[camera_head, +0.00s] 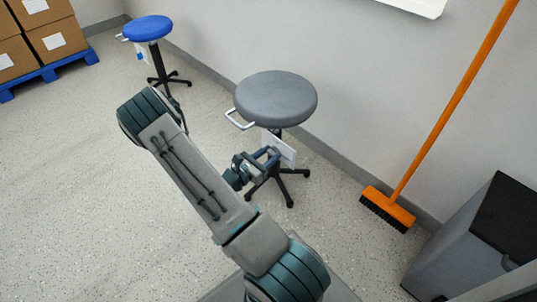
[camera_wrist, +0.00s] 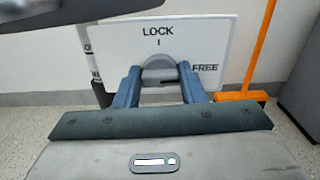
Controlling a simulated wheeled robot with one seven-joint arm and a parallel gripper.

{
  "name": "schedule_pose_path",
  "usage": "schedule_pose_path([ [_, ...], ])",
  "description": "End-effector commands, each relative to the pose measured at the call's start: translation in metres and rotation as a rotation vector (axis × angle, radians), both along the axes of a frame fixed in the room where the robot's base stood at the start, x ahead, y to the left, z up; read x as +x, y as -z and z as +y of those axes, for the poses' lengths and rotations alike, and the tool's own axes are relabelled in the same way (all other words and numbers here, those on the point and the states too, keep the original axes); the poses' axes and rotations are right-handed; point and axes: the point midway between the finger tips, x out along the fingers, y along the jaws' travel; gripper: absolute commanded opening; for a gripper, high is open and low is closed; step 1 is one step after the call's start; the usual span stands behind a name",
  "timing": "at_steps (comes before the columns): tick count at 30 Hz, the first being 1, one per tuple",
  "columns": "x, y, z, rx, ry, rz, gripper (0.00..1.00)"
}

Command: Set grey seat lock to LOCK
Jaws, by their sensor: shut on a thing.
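The grey stool (camera_head: 275,98) stands by the wall, with a white plate (camera_head: 286,152) under its seat. In the wrist view the plate (camera_wrist: 215,40) reads LOCK at the top and FREE at the right; lettering at the left is mostly hidden. The grey seat lock knob (camera_wrist: 159,68) sits at the plate's middle, below the LOCK mark. My gripper (camera_wrist: 160,75) is shut on the knob, one blue finger on each side. My gripper (camera_head: 268,160) also shows at the plate in the head view. The knob's exact pointing direction is hard to tell.
A blue stool (camera_head: 148,28) stands further back at the left, near boxes (camera_head: 55,40) on a blue pallet (camera_head: 48,72). An orange broom (camera_head: 440,120) leans on the wall at the right, beside a grey bin (camera_head: 465,235). The floor at the left is clear.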

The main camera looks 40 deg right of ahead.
Motion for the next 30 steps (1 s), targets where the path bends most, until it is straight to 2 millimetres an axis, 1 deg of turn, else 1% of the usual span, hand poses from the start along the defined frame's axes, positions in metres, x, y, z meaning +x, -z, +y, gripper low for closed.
schedule_pose_path([
  [8,0.0006,-0.0046,0.0008,-0.013,-0.002,0.172,0.14],
  [30,0.0026,-0.0015,0.0009,-0.066,-0.002,0.865,0.14],
])
